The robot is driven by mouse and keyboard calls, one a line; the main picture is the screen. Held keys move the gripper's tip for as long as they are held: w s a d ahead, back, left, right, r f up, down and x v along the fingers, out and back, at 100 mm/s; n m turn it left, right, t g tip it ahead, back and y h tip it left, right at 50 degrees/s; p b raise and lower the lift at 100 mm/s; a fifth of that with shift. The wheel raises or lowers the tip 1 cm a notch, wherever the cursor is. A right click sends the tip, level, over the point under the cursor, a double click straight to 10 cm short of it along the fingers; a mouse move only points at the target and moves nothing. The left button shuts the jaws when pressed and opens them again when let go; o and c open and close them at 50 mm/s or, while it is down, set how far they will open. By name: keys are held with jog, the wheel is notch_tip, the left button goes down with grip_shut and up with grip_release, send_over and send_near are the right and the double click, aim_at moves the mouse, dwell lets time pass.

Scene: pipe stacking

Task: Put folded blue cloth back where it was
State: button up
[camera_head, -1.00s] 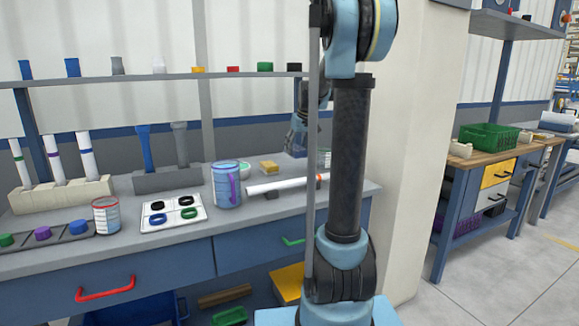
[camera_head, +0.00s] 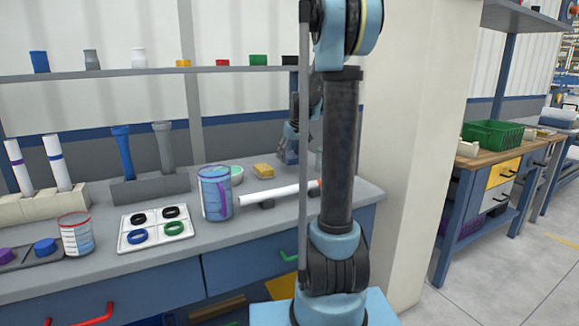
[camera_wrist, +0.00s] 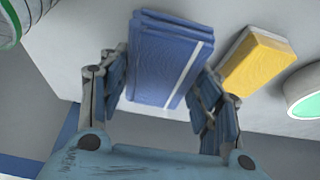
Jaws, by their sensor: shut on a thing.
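The folded blue cloth (camera_wrist: 168,62), with a white stripe near one edge, is between the two fingers of my gripper (camera_wrist: 160,88) in the wrist view. My gripper is shut on it, with one finger at each side. The grey bench top shows behind the cloth; I cannot tell whether the cloth touches it. In the head view my gripper (camera_head: 288,148) is low over the back of the bench (camera_head: 105,268), partly behind my arm. The cloth cannot be made out there.
A yellow sponge (camera_wrist: 252,62) lies close beside the cloth, with a round green-topped container (camera_wrist: 308,92) beyond it. In the head view, a blue-and-purple canister (camera_head: 215,193), a white pipe (camera_head: 275,196) and a white tray with rings (camera_head: 157,226) stand on the bench.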

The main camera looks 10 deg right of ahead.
aim_at(290, 162)
jog(key=shift+f, duration=2.15)
jog(key=shift+f, duration=0.1)
jog(key=o, duration=1)
jog(key=v, duration=1.2)
